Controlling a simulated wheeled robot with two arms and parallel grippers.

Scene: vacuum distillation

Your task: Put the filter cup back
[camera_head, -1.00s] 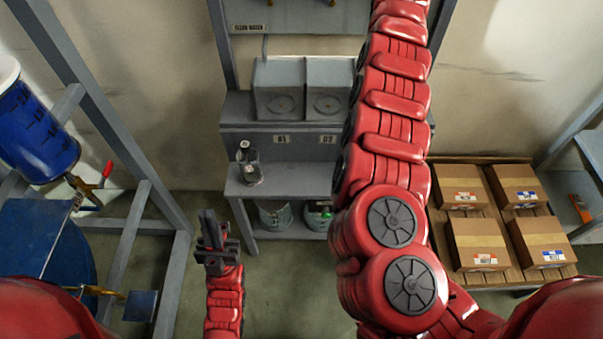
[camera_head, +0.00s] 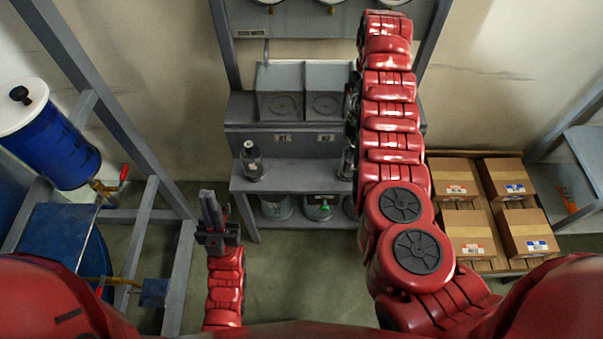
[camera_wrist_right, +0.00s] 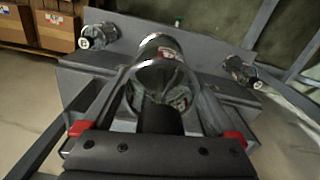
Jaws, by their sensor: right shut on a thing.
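The filter cup (camera_wrist_right: 160,72) is a clear, shiny cylinder with a black lower part in the right wrist view. My right gripper (camera_wrist_right: 163,92) is shut on it, with a finger along each side. The grey bench (camera_head: 290,177) lies beyond it. In the head view the cup and the right gripper are hidden by my right arm, or too small to tell. My left gripper (camera_head: 212,212) points up in front of the bench; its fingers look closed together, with nothing between them.
A dark bottle (camera_head: 252,161) stands at the bench's left, another (camera_head: 347,162) by my right arm. Containers (camera_head: 318,208) sit on the shelf below. Boxes (camera_head: 470,235) lie on a pallet at right; a blue drum (camera_head: 48,135) is at left. The bench middle is clear.

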